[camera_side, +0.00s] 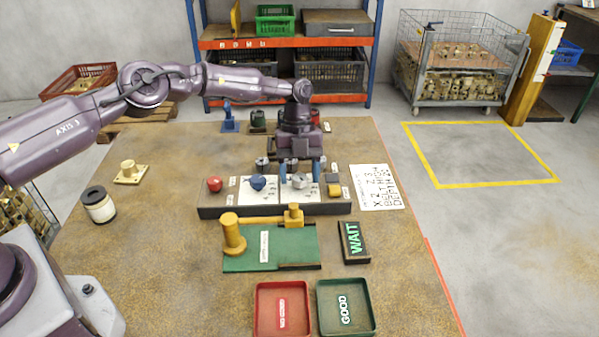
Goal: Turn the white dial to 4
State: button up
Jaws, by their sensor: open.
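The white dial (299,181) sits on the white, numbered right half of a control panel (221,211) near the middle of the table. Its pointer setting is too small to read. A blue dial (258,183) is to its left on the same panel, with a red knob (214,184) further left. My gripper (298,168) points down over the panel, just behind and above the white dial. Its blue fingers are apart, and nothing shows between them. I cannot tell whether a finger touches the dial.
In front of the panel is a green fixture (290,245) with a yellow handle (233,235). A WAIT sign (354,241), a red tray (261,327) and a green tray (370,327) are nearer. A paper note (377,187) lies right. A brass part (129,173) and a jar (98,206) stand left.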

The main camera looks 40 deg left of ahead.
jog(key=v, duration=0.7)
jog(key=shift+r, duration=0.2)
